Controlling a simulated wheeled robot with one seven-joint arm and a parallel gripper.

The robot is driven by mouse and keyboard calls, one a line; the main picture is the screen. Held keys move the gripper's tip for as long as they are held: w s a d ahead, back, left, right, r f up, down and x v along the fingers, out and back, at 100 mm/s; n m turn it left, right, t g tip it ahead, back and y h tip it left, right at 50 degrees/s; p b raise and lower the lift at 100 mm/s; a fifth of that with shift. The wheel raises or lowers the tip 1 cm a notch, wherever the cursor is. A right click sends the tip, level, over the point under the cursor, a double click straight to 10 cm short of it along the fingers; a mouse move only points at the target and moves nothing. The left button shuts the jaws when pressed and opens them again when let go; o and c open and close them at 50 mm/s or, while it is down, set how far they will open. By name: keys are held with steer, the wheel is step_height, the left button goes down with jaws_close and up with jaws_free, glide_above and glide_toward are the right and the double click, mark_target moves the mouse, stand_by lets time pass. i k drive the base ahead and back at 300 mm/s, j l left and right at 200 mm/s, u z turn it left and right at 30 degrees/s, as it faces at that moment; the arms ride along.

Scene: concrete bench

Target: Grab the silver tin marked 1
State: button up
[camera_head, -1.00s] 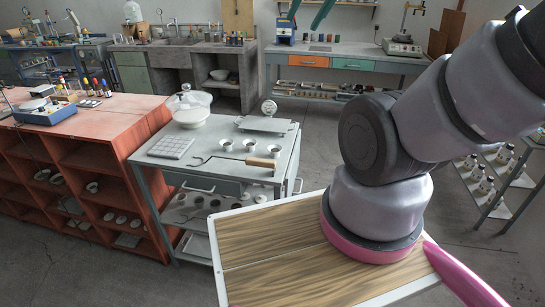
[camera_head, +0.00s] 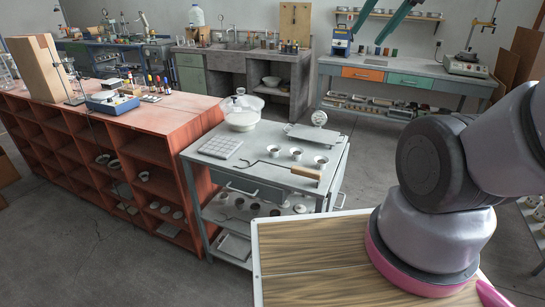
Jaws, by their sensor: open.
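No tin with a readable mark 1 shows. Several small, round, silver-rimmed containers with dark insides stand on the grey metal cart (camera_head: 230,176); one is the left container (camera_head: 273,151), and another is the right container (camera_head: 321,162). They are too small to tell whether any is the tin marked 1. My gripper is out of view; only my arm's links show at the right, above my wood-topped base. The cart stands just beyond that base.
The cart top also holds a covered glass dish (camera_head: 241,118), a keypad-like grey block (camera_head: 220,148) and a wooden-handled tool (camera_head: 304,172). A red shelf bench (camera_head: 175,120) stands left. A grey workbench (camera_head: 400,70) stands at the back. Open floor lies between.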

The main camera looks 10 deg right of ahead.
mark_target(274, 149)
steer(key=i+j+z, duration=0.1)
steer(key=j, duration=0.2)
steer(key=i+j+z, duration=0.1)
steer(key=j, duration=0.2)
steer(key=i+j+z, duration=0.1)
steer(key=j, duration=0.2)
steer(key=i+j+z, duration=0.1)
steer(key=j, duration=0.25)
steer(key=i, duration=0.05)
